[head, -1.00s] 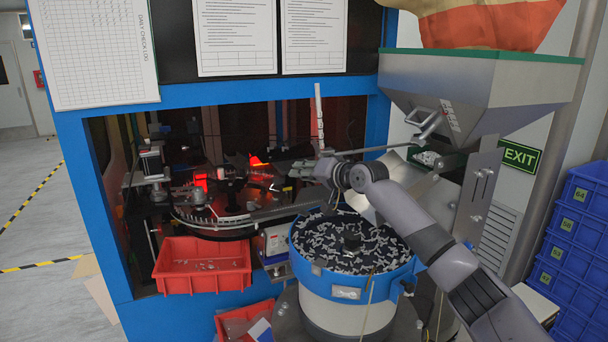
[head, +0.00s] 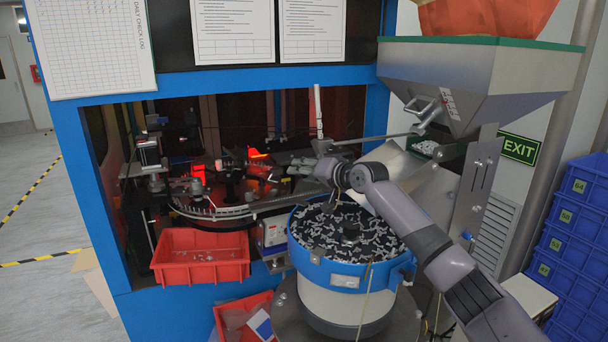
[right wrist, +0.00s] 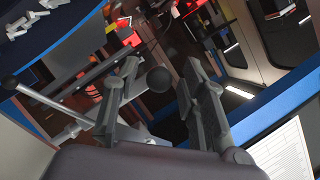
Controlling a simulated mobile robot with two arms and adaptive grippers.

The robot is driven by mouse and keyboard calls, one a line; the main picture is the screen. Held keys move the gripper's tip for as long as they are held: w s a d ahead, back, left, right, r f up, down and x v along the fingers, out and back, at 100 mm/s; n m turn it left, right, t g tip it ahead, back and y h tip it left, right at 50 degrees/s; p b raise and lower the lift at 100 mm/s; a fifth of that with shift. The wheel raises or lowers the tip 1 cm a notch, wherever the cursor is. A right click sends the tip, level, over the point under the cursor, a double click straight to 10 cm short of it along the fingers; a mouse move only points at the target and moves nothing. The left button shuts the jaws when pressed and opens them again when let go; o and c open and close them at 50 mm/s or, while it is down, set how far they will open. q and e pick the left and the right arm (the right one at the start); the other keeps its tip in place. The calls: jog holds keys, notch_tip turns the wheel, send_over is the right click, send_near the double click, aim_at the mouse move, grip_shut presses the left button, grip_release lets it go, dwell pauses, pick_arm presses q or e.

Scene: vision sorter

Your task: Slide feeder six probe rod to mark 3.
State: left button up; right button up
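In the right wrist view a black ball knob (right wrist: 159,79) sits between the two fingers of my right gripper (right wrist: 158,88). The fingers stand apart with gaps on both sides of the knob. A pale rod (right wrist: 45,98) with a dark ball end runs behind the left finger; I cannot tell whether it joins the middle knob. In the head view my right gripper (head: 323,166) is above the back rim of the blue feeder bowl (head: 350,272). A thin rod (head: 378,138) runs from beside it toward the hopper. No numbered mark is readable. My left gripper is not visible.
A grey hopper (head: 480,80) stands behind my right arm. A pale upright strip (head: 318,112) rises beside the gripper. A glass-edged turntable (head: 210,212) and a red bin (head: 200,272) are left. Blue crates (head: 575,220) stand at the right.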

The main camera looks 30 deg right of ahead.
jog(key=v, duration=1.2)
